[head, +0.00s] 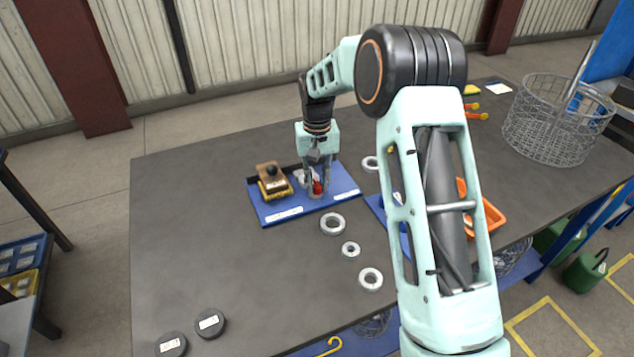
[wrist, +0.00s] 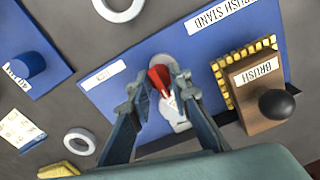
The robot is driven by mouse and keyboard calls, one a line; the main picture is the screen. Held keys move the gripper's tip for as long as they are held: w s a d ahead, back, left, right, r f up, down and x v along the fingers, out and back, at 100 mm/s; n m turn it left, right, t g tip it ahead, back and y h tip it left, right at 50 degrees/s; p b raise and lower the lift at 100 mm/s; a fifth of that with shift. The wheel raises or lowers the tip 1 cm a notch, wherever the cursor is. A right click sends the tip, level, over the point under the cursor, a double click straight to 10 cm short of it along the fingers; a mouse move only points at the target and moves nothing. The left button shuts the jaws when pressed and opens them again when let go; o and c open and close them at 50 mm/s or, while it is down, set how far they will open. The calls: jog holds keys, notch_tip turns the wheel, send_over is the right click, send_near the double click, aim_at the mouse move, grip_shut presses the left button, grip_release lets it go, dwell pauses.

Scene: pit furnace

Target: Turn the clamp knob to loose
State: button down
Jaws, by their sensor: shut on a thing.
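The red clamp knob (head: 317,188) is on a blue board (head: 342,186), with a pale grey body beside it. In the wrist view the red knob (wrist: 160,76) lies between my fingertips, with a small pale label by it. My gripper (head: 318,184) points down over the board and is shut on the red knob; the fingers (wrist: 160,88) also show in the wrist view. The fingers partly hide the knob in the head view, and I cannot read its setting.
A wooden brush (head: 271,178) with yellow bristles sits close by on the board. Several grey rings (head: 333,224) lie on the dark table. A wire basket (head: 556,120) and an orange tray (head: 485,215) are to the right. The table's left part is mostly clear, with two dark discs (head: 210,323) near the front.

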aim_at(316, 182)
jog(key=c, duration=2)
grip_release()
jog(key=shift+c, duration=0.2)
notch_tip(316, 182, up, 12)
jog(key=shift+a+r, duration=0.1)
